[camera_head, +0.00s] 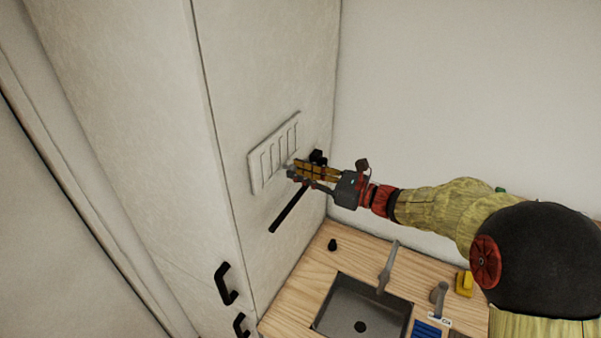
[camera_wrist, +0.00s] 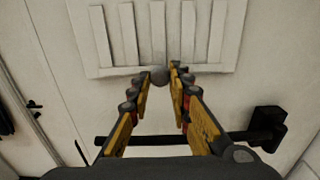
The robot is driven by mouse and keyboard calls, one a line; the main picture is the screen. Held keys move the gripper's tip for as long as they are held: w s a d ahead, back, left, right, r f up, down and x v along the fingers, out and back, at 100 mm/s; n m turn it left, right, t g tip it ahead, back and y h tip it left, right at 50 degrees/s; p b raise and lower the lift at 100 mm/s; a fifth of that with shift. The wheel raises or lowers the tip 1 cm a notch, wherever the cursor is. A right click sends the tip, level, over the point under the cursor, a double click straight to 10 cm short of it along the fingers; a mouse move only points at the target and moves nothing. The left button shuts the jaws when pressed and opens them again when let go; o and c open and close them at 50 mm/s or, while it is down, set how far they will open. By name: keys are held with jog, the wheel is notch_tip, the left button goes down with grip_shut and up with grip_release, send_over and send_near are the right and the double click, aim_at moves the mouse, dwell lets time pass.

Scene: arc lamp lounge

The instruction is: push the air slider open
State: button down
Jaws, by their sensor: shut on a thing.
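The air slider is a pale slatted vent plate (camera_head: 262,165) on the cream wall panel, with several upright slots. It also fills the top of the wrist view (camera_wrist: 108,55). My gripper (camera_head: 291,170) reaches the plate's lower right part from the right. The knob is mostly hidden by the fingers in the head view.
A black bar (camera_head: 288,209) runs along the panel just below my gripper; it crosses behind the fingers in the wrist view (camera_wrist: 160,140). Below are a wooden counter (camera_head: 296,283), a sink (camera_head: 362,308), a faucet (camera_head: 388,268) and a yellow item (camera_head: 464,284). Black handles (camera_head: 225,284) are at lower left.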

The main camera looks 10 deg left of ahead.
jog(key=shift+w+d+b, duration=0.15)
jog(key=shift+w+d, duration=0.05)
jog(key=shift+w, duration=0.3)
jog(key=shift+w+d+b, duration=0.15)
jog(key=shift+w, duration=0.35)
jog(key=c, duration=1.6)
grip_release()
jog(key=shift+w+d, duration=0.1)
jog(key=shift+w, duration=0.1)
jog(key=shift+c, duration=0.2)
jog(key=v, duration=1.2)
jog(key=shift+s, duration=0.1)
